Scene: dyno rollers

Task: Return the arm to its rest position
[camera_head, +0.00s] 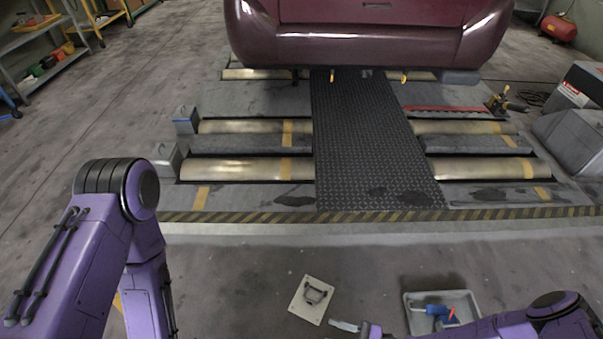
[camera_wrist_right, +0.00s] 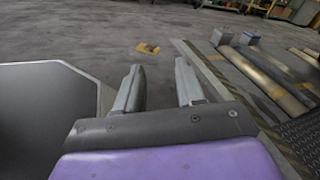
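My right arm (camera_head: 510,326) comes in at the lower right of the head view, reaching low toward the bottom middle. A pale finger of my right gripper (camera_head: 345,326) shows at the bottom edge, just below a beige plate with a metal handle (camera_head: 311,299). In the right wrist view the two fingers of my right gripper (camera_wrist_right: 159,75) stand apart with nothing between them. My left arm (camera_head: 120,215) is bent at the left of the head view. Its gripper is out of view.
A grey tray (camera_head: 412,325) with a blue tool (camera_head: 437,312) lies beside the right arm. Beyond are the rollers (camera_head: 245,169), a ribbed ramp (camera_head: 375,150) and a dark red car (camera_head: 370,45). A dark panel (camera_wrist_right: 45,115) fills the wrist view's left. Open floor (camera_head: 235,265) lies between the arms.

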